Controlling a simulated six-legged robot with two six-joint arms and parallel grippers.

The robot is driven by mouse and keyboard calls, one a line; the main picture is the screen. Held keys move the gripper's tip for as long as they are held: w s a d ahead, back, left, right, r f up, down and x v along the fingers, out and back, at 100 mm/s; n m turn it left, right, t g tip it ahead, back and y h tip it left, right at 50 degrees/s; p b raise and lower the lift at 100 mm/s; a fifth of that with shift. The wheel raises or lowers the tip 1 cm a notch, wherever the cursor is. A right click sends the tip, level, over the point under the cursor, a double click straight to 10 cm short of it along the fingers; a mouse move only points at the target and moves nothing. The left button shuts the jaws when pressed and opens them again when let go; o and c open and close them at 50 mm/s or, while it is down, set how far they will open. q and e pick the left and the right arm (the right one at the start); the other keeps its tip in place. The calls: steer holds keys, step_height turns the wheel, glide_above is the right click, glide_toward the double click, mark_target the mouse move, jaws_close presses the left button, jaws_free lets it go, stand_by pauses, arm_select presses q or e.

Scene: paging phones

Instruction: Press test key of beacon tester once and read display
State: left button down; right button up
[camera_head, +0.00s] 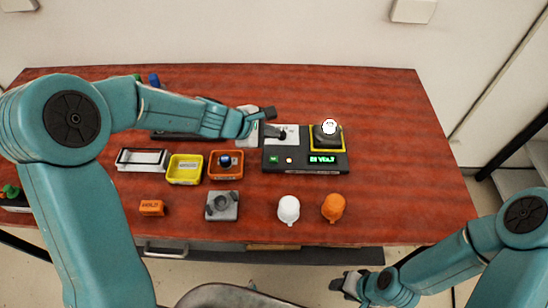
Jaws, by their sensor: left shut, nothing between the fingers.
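The beacon tester is a dark box (305,169) right of the table's middle. Its display (325,159) is lit with small green characters, too small to read surely. A green key (273,159) and a small lit round part (289,160) sit left of the display. A dark beacon with a white top (329,128) stands in the tester's yellow-edged socket (342,146).
Nearer the front stand a white cap (289,209), an orange cap (334,207), a grey fixture (222,206) and an orange block (152,208). Left of the tester are an orange bin (226,176), a yellow bin (184,182) and a white-edged tray (142,167). The table's right side is clear.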

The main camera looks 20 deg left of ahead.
mark_target(271, 161)
arm_select(q)
step_height(271, 161, down, 8)
steer(key=b, duration=0.7)
steer(key=shift+w, duration=0.15)
steer(key=shift+f+b, duration=0.2)
steer(key=shift+b, duration=0.2)
steer(key=shift+f, duration=0.15)
stand_by(1.0)
steer(key=shift+f+b, duration=0.3)
steer(key=shift+b, duration=0.15)
steer(key=shift+f+b, duration=0.45)
steer(key=shift+b, duration=0.05)
stand_by(0.4)
steer(key=shift+r, duration=0.15)
stand_by(0.3)
steer(key=shift+r+p, duration=0.75)
steer(key=shift+p, duration=0.05)
